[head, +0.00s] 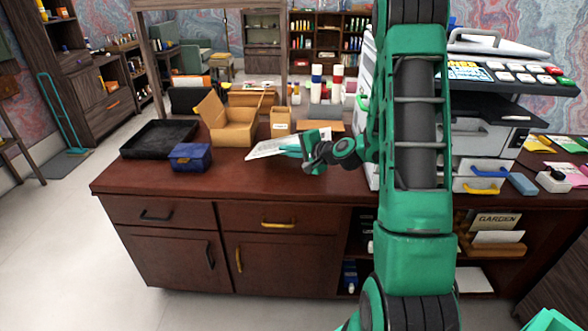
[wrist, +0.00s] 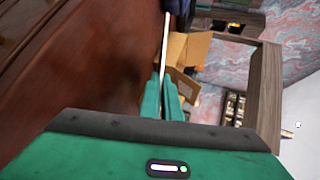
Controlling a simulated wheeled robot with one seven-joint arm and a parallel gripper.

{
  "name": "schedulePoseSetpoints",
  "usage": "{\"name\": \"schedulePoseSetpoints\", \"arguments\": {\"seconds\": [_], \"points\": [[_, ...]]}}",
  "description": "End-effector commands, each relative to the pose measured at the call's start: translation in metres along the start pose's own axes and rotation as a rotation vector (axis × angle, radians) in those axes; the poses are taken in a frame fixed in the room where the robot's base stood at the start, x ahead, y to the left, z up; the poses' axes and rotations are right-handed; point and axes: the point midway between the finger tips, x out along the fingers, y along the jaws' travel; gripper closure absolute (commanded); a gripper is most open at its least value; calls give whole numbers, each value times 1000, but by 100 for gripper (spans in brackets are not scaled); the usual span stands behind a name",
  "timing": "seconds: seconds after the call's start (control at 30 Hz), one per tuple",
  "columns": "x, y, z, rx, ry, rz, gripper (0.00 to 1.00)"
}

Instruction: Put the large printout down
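The large printout (head: 272,147) is a white sheet with faint print, at the middle of the brown desk (head: 230,183) in the head view. My gripper (head: 299,147) is shut on its right part and holds it tilted, close over the desktop. I cannot tell whether its lower edge touches the desk. In the wrist view the green fingers (wrist: 166,98) are close together, and the printout (wrist: 166,45) shows edge-on as a thin white strip running out from them.
A blue box (head: 190,157), a black tray (head: 158,139) and an open cardboard box (head: 228,122) stand left of the printout. A small carton (head: 280,122) stands behind it. A large printer (head: 490,110) stands at the right. The desk's front strip is clear.

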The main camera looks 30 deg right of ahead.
Motion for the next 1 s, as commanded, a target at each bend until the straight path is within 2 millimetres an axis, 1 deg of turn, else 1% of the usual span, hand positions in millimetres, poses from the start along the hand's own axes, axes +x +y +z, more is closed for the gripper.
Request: {"name": "schedulePoseSetpoints", "arguments": {"seconds": [0.03, 0.1, 0.3, 0.5, 0.73, 0.77, 0.8, 1.0], "points": [[2, 7, 0, 4, 0, 3, 100], [5, 14, 0, 3, 1, 2, 100], [10, 28, 0, 2, 0, 0, 100], [12, 33, 0, 0, 1, 0, 100], [12, 33, 0, 0, 1, -1, 100], [12, 33, 0, 0, 1, 0, 89], [12, 33, 0, 0, 1, 0, 84], [12, 33, 0, 0, 1, 0, 84]]}}
